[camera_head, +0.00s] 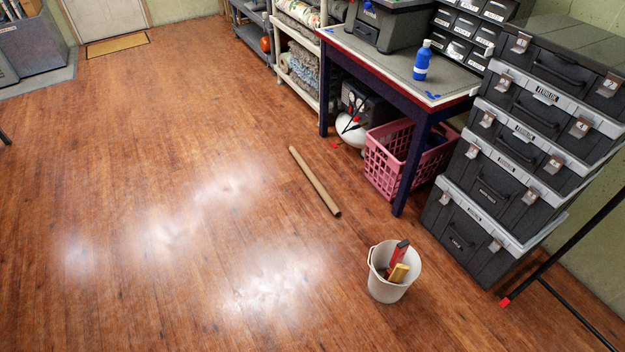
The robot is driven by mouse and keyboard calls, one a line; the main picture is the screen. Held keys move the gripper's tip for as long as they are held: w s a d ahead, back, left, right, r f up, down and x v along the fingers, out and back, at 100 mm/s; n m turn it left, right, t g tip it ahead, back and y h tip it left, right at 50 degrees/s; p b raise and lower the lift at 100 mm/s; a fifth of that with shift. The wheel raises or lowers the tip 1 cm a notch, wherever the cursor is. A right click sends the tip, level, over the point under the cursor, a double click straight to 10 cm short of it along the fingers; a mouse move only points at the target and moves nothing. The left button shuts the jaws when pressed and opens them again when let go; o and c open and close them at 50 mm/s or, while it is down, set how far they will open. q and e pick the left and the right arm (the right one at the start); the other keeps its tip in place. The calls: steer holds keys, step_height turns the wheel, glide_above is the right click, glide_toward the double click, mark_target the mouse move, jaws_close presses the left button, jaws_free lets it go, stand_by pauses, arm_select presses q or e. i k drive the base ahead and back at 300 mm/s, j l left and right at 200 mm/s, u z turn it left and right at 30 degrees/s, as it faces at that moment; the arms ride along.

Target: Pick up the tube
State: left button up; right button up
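A long, thin brown cardboard tube (316,183) lies flat on the wooden floor near the middle of the head view. It runs slantwise, from its far end at upper left to its near end at lower right, and the near end looks open. Nothing lies on it or touches it except the floor. Neither of my grippers shows in the head view.
A white bucket (387,288) with tools inside stands in front of the tube. A pink basket (384,171) sits under the workbench (455,84), right of the tube. Stacked grey toolboxes (463,237) stand at the right. The floor left of the tube is clear.

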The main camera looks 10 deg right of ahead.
mark_target(319, 189)
steer(key=z, duration=1.35)
steer(key=i+j+z, duration=0.2)
steer(key=j, duration=0.15)
steer(key=i+j+z, duration=0.15)
steer(key=j, duration=0.25)
steer(key=i+j+z, duration=0.2)
steer(key=j, duration=0.15)
steer(key=j+z, duration=0.15)
steer(key=j, duration=0.3)
